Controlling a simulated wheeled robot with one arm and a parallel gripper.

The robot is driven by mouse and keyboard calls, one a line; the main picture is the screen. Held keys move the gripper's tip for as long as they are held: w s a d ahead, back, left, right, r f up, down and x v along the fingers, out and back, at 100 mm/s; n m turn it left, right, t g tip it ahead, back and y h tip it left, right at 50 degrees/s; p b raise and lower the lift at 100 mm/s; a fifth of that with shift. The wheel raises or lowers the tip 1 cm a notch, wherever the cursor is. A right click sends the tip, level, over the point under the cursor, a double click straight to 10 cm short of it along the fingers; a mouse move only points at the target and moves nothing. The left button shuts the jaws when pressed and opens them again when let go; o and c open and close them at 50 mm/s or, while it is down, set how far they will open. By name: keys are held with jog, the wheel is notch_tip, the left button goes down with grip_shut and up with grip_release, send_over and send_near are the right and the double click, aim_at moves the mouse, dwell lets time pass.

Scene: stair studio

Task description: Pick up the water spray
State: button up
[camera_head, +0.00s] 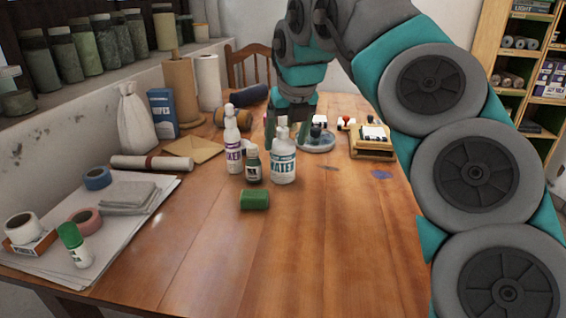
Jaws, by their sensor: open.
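A white bottle with a teal label reading "WATER" (283,165) stands upright on the wooden table, near the middle of the view. My gripper (287,132) points down from above at the bottle's top, with one dark finger on each side of it. The fingers are open. Whether they touch the bottle, or are level with it or behind it, I cannot tell.
A white bottle with a purple label (233,155) and a small dark bottle (253,166) stand close on the left. A round dish (318,144) and a wooden tray (372,154) are behind right. The front table is clear.

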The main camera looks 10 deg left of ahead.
aim_at(283, 152)
jog(key=shift+x, duration=2.55)
jog(key=c, duration=1.2)
jog(key=shift+r, duration=0.15)
